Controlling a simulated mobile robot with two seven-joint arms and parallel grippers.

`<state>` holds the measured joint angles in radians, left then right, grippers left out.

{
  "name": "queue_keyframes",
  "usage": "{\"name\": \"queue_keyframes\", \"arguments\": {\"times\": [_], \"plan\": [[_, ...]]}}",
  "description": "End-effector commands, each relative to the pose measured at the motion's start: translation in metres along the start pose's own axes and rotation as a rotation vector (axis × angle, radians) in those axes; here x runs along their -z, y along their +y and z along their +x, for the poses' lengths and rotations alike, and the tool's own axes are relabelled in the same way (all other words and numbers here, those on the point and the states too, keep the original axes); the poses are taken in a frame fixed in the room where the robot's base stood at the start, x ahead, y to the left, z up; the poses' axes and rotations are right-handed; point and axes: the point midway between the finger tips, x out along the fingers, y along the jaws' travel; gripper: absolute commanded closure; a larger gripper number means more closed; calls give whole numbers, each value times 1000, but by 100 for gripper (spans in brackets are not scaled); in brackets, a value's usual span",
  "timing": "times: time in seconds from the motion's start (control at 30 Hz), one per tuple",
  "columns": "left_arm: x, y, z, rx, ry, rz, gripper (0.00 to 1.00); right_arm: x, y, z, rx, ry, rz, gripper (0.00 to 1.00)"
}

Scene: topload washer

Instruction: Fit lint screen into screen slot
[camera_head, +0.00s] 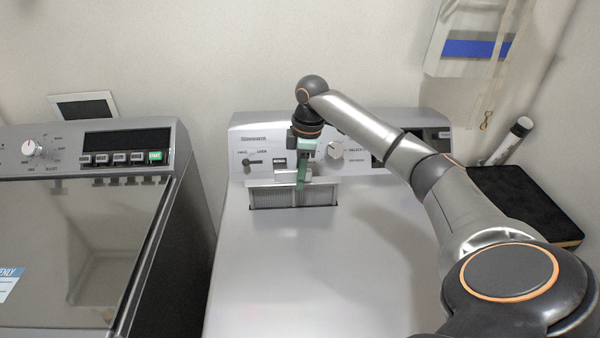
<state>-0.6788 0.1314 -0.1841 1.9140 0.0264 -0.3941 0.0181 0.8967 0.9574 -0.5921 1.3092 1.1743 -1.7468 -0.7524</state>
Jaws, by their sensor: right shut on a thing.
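The lint screen (268,197) is a light grey, wide panel with a fine grille and a pale top edge. It stands roughly upright at the back of the grey washer's top (290,270), at the dark-edged screen slot (262,208). Its lower edge meets the slot opening, but I cannot tell how deep it sits. My right gripper (301,178), with greenish fingers, comes down from above and is shut on the lint screen near the middle of its top. My left gripper is not in view.
The control panel (262,145) with a knob (335,150) rises close behind the slot. A second appliance (90,230) with a dark glass lid stands at the left. A dark board (525,200) lies at the right. The washer's front top is clear.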

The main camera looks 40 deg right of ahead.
Motion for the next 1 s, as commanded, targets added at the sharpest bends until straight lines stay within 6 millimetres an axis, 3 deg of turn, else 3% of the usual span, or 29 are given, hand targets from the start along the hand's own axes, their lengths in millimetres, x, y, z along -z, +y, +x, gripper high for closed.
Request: {"name": "queue_keyframes", "arguments": {"times": [0.5,1.0], "plan": [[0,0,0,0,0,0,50,2,0,-20,-1,1,0,100],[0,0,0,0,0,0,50,3,0,-21,-1,1,0,100]]}}
